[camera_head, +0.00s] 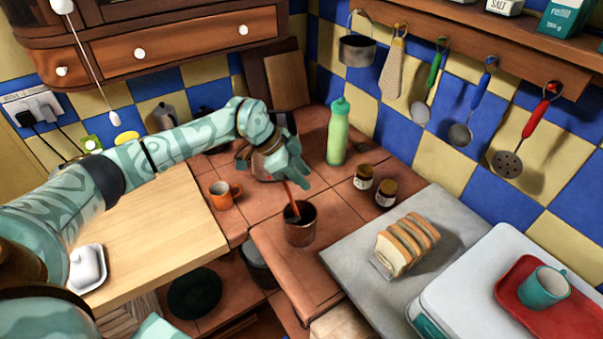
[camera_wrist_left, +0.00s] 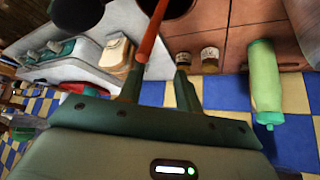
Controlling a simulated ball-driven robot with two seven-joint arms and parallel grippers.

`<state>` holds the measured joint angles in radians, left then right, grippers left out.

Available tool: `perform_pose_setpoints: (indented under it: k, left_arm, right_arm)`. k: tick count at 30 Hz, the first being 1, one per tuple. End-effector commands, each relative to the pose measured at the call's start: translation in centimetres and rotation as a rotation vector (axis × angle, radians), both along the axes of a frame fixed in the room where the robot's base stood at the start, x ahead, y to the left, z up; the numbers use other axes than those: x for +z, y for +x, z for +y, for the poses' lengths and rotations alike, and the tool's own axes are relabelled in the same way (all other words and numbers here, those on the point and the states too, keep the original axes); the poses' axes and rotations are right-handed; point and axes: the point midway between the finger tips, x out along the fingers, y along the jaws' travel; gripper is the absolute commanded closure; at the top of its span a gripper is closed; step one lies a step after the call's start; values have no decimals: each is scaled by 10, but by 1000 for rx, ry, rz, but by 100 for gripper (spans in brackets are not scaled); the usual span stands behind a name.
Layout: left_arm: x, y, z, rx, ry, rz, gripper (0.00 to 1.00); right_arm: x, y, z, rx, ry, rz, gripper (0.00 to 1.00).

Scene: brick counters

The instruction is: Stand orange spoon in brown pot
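The brown pot (camera_head: 300,236) stands upright near the corner of the tiled counter. The orange spoon (camera_head: 288,194) is upright with a slight lean, its lower end inside the pot and its upper end by my left gripper (camera_head: 294,170). In the left wrist view, the orange spoon (camera_wrist_left: 153,34) runs from the dark pot opening at the top edge to beside one fingertip. The fingers of my left gripper (camera_wrist_left: 159,76) are apart there, with a gap between them. The spoon's bottom end is hidden in the pot.
Two small jars (camera_head: 375,187) and a green bottle (camera_head: 338,135) stand behind the pot. Sliced bread (camera_head: 405,245) lies on a grey slab to the right. An orange mug (camera_head: 222,194) is to the left. Tiles around the pot are mostly clear.

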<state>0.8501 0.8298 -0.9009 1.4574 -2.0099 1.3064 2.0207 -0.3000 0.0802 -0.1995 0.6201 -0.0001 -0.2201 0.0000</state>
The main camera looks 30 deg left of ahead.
Motion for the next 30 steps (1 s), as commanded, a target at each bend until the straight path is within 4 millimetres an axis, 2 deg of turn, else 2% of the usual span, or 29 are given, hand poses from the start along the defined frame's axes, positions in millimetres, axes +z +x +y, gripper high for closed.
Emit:
perform_pose_setpoints:
  k: [5, 12, 18, 24, 30]
  left_arm:
    - [22, -5, 14, 1, 2, -3, 66]
    - [75, -22, 48, 3, 2, -4, 66]
    - [112, -34, 72, 1, 2, -3, 66]
    - [129, -40, 83, 0, 0, 0, 66]
    - [132, -40, 84, 0, 0, 0, 66]
  right_arm:
    - [2, 0, 1, 0, 1, -1, 16]
    - [3, 0, 1, 0, 1, -1, 16]
    - [3, 0, 1, 0, 1, -1, 16]
    - [2, 0, 1, 0, 1, -1, 16]
    - [2, 0, 1, 0, 1, -1, 16]
